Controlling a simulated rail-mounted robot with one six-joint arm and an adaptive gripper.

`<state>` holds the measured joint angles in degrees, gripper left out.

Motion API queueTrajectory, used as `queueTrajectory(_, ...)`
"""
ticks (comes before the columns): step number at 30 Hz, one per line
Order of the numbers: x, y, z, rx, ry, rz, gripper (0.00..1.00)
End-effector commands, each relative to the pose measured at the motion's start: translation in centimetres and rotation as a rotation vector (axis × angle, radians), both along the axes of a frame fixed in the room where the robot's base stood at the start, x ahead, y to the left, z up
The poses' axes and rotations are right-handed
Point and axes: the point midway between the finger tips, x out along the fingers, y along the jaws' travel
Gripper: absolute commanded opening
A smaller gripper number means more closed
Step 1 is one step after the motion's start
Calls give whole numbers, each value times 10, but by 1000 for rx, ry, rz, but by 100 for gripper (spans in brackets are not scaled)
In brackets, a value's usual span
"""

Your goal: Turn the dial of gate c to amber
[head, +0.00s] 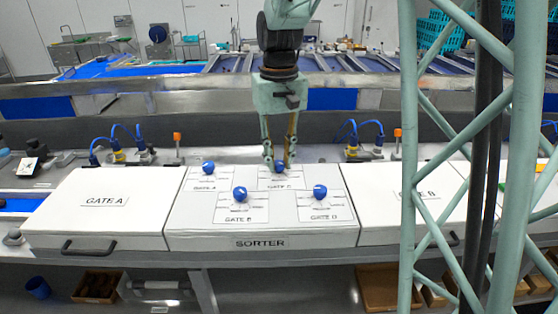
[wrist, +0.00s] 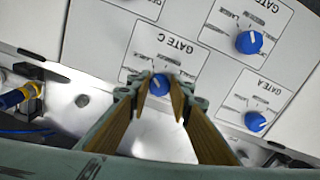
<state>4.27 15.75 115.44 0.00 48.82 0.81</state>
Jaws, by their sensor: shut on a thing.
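The gate C dial (head: 280,167) is a blue knob on the back row of the sorter panel (head: 188,235). It also shows in the wrist view (wrist: 160,84), on the card labelled GATE C (wrist: 165,48). My gripper (head: 280,163) points down at this dial from above. In the wrist view its fingertips (wrist: 159,90) are on either side of the knob, shut on it. The fingers partly cover the dial. The card's setting words are too small to read clearly, and I cannot tell which one the pointer is at.
Other blue dials stand close by: gate A (head: 208,168), gate B (head: 240,194) and gate D (head: 320,192). White covers marked GATE A (head: 105,201) and GATE B (head: 418,195) flank the panel. A green lattice column (head: 410,150) stands at the right. Cabled sensors (head: 118,150) line the back edge.

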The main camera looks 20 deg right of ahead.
Motion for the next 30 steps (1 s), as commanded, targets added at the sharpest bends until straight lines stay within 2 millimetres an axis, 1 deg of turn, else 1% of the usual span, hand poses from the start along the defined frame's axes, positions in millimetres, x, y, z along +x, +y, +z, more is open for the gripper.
queueTrajectory(8, 0, -1, 0, 0, 0, 167, 9)
queueTrajectory(21, 1, -2, 0, 0, -1, 504, 9)
queueTrajectory(30, 1, -3, 0, 0, 0, 658, 9)
